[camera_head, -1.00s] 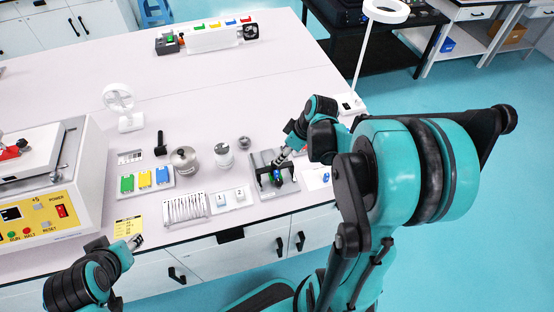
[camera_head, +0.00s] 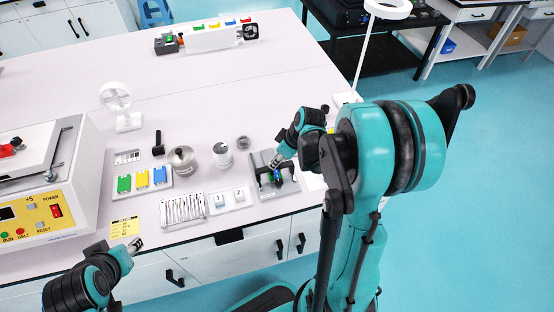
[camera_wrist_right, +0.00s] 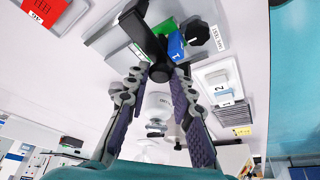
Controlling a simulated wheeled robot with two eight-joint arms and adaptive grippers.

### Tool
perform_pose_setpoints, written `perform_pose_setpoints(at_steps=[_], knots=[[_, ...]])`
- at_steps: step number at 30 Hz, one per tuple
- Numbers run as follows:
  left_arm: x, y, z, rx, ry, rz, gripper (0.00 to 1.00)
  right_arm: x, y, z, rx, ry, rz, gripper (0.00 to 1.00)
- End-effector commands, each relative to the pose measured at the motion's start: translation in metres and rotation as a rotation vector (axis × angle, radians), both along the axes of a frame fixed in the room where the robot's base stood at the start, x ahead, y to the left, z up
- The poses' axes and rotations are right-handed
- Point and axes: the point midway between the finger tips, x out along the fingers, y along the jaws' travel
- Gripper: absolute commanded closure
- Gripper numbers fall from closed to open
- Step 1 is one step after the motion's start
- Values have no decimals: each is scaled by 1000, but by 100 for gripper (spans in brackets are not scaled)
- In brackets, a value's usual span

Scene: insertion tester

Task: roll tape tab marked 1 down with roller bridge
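The roller bridge (camera_wrist_right: 143,33) is a black bar with a round end, above a green block and a blue block (camera_wrist_right: 177,46) marked 1 on a grey plate. In the head view the bridge (camera_head: 264,176) stands at the table's front. My right gripper (camera_wrist_right: 160,76) has its fingers apart, with the bridge's black round end between or just beyond the tips; contact is unclear. It also shows above the bridge in the head view (camera_head: 277,164). Tape tabs 1 (camera_head: 219,199) and 2 (camera_head: 239,194) sit on a white tray left of the bridge. My left gripper (camera_head: 136,244) is near the front edge, its opening unclear.
A rack of thin strips (camera_head: 183,209), a metal jar (camera_head: 182,158), a white jar (camera_head: 223,158) and a tray of coloured blocks (camera_head: 144,181) stand left of the bridge. A yellow-panelled machine (camera_head: 40,215) is at far left. A black knob (camera_wrist_right: 197,34) is beside the blue block.

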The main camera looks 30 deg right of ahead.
Motion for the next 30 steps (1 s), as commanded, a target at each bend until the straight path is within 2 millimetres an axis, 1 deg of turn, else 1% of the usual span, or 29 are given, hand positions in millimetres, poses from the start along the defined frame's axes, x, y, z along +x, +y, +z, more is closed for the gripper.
perform_pose_setpoints(at_steps=[2,5,12,15,18,25,26,27,28,30], knots=[[0,0,0,0,0,0,58,0,0,0,1,0,0,100],[0,0,-1,0,0,0,58,8,-2,-1,0,1,1,100],[0,0,-6,0,0,0,58,56,-13,-1,-1,0,2,100],[0,0,-7,0,0,0,58,67,-16,-1,-1,0,2,100],[0,0,-7,0,0,0,58,71,-17,0,-1,-1,1,100],[0,0,-6,0,0,0,58,72,-18,0,-1,-4,-1,100],[0,0,-6,0,0,0,58,72,-18,0,-2,-4,-2,69],[0,0,-6,0,0,0,58,72,-18,0,-1,-4,-1,58],[0,0,-6,0,0,0,58,72,-17,0,-1,-4,-1,56],[0,0,-6,0,0,0,58,71,-17,0,-1,-3,-1,56]])
